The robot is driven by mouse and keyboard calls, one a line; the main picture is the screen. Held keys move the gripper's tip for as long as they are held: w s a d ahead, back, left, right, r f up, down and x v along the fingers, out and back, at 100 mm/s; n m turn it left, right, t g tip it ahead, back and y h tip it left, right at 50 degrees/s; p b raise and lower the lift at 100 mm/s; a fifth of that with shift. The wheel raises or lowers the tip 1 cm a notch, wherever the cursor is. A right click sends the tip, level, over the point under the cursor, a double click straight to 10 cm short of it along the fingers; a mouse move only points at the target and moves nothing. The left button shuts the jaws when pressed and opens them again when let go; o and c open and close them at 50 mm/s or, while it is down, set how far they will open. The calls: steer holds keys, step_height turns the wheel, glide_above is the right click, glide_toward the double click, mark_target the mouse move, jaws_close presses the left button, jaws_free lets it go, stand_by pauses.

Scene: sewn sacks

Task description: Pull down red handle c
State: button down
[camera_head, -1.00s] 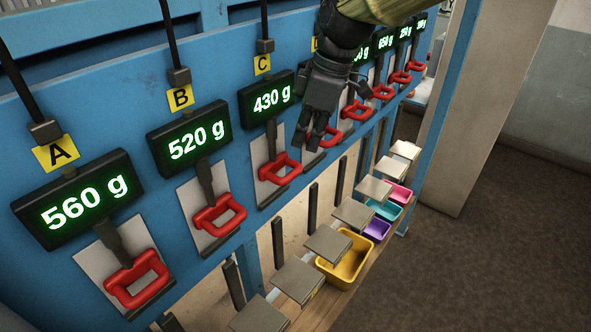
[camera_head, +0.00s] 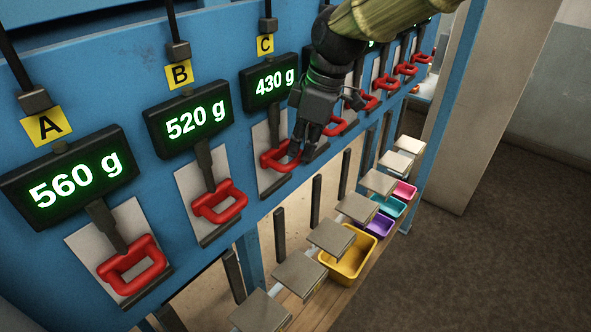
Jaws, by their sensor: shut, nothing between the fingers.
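Red handle C (camera_head: 277,160) hangs below the "430 g" display (camera_head: 270,82) under the yellow C label (camera_head: 265,45), on a pale plate on the blue panel. My gripper (camera_head: 297,155) is shut and empty, pointing down. Its fingertips overlap the right side of handle C in the picture; I cannot tell whether they touch it. My gripper partly covers the area right of handle C, including part of the neighbouring red handle (camera_head: 336,126).
Red handles A (camera_head: 132,266) and B (camera_head: 219,201) hang to the left, under "560 g" and "520 g" displays. Several more handles run off to the right. Below are metal platforms (camera_head: 331,237) and a yellow bin (camera_head: 352,262). Open floor (camera_head: 480,260) lies at right.

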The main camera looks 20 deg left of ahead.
steer(key=shift+a+f, duration=0.2)
steer(key=shift+f, duration=0.3)
steer(key=shift+f, duration=0.1)
steer(key=shift+f+b, duration=0.9)
steer(key=shift+f, duration=1.45)
steer(key=d+p+v, duration=0.1)
steer(key=d+v, duration=0.1)
steer(key=v, duration=1.2)
steer(key=shift+w+d+f+p, duration=0.15)
steer(key=shift+d+f+p, duration=0.2)
steer(key=shift+d+f, duration=0.05)
